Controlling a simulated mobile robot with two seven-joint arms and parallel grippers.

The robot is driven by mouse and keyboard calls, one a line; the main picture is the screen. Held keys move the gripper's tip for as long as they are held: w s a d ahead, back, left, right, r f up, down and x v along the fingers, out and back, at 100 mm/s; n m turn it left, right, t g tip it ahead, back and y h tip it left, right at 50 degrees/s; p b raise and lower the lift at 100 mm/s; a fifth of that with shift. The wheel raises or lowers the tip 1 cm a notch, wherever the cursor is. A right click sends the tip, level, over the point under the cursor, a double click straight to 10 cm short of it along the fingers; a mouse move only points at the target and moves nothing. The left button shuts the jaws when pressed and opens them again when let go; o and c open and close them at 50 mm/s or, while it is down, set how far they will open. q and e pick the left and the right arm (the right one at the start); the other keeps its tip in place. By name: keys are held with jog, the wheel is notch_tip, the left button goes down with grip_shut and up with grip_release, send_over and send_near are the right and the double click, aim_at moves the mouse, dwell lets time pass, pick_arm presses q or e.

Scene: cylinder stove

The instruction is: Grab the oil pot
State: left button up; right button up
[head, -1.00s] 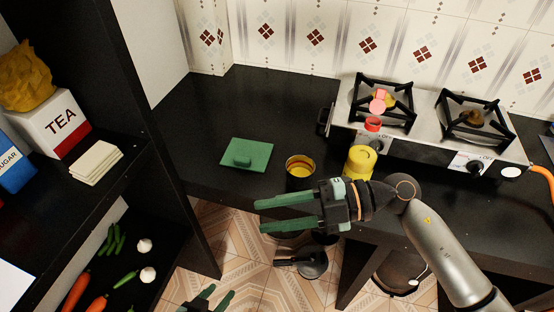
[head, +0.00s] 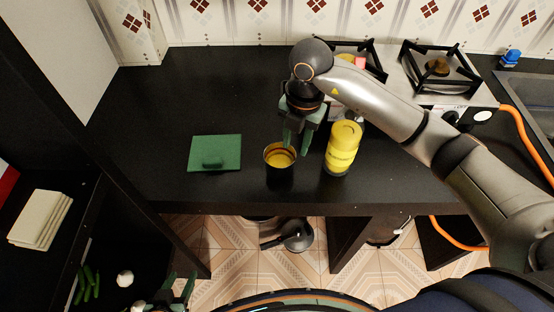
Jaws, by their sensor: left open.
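The oil pot appears to be the small dark cup (head: 280,175) with yellow liquid inside, upright near the counter's front edge. My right gripper (head: 297,148) points down at the pot's back right rim, fingers apart. One finger overlaps the rim in view; I cannot tell whether it touches or reaches inside. My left gripper (head: 181,281) is open and empty, low at the bottom left, below counter level and away from the pot.
A yellow bottle (head: 341,150) stands close right of the pot. A green board-like piece with a handle (head: 228,144) lies to the left. The stove (head: 438,90) is at back right, partly behind my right arm. The counter's back left (head: 190,90) is clear.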

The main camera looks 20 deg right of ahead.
aim_at(293, 161)
jog(key=f, duration=0.8)
jog(key=shift+w+a+f+p, duration=0.1)
jog(key=shift+w+f+p, duration=0.05)
jog(key=shift+w+p, duration=0.15)
grip_shut()
dwell(1.1)
